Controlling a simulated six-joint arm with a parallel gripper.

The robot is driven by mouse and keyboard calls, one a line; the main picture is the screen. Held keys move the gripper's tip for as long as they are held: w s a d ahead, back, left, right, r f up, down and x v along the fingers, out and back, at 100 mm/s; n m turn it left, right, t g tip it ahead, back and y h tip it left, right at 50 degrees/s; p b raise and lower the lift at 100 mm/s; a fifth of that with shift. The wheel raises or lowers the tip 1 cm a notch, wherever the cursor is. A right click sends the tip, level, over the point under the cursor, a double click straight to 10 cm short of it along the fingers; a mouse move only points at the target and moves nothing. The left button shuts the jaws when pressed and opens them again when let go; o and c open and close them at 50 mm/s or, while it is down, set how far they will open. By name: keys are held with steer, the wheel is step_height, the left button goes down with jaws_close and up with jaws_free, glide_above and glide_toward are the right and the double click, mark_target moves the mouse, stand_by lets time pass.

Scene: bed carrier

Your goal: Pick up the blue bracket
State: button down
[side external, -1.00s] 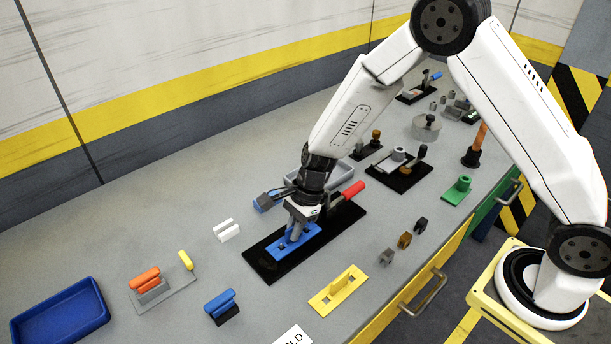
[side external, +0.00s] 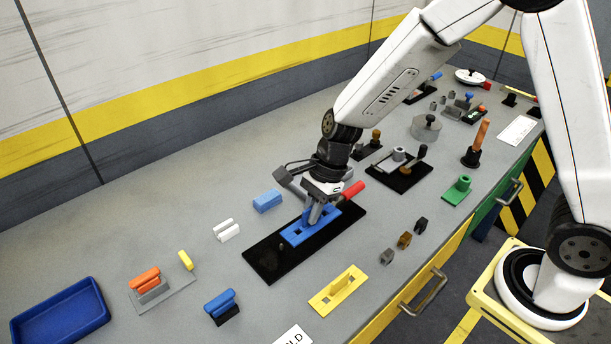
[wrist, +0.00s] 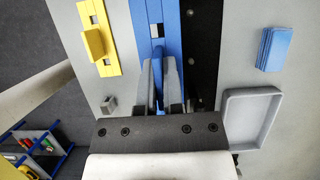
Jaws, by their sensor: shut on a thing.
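The blue bracket (side external: 307,235) is a flat blue plate with square holes and a raised middle part. It is over the black base plate (side external: 275,260), and I cannot tell whether it touches it. My gripper (side external: 313,212) points down and is shut on the bracket's raised middle part. In the wrist view the bracket (wrist: 172,22) runs up from between the grey fingers of my gripper (wrist: 158,72). The fingers hide part of the grasped piece.
A red handle (side external: 353,189) is close behind the gripper. A yellow bracket (side external: 339,290) lies in front, with small blocks (side external: 405,240) to its right. A light blue block (side external: 267,201) and a grey tray (wrist: 252,118) are nearby. The left rear bench is clear.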

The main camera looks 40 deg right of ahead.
steer(key=s+d+r, duration=0.2)
steer(key=s+r, duration=0.2)
steer(key=s, duration=0.5)
steer(key=shift+d+r, duration=0.25)
steer(key=shift+r, duration=0.05)
steer(key=shift+s, duration=0.1)
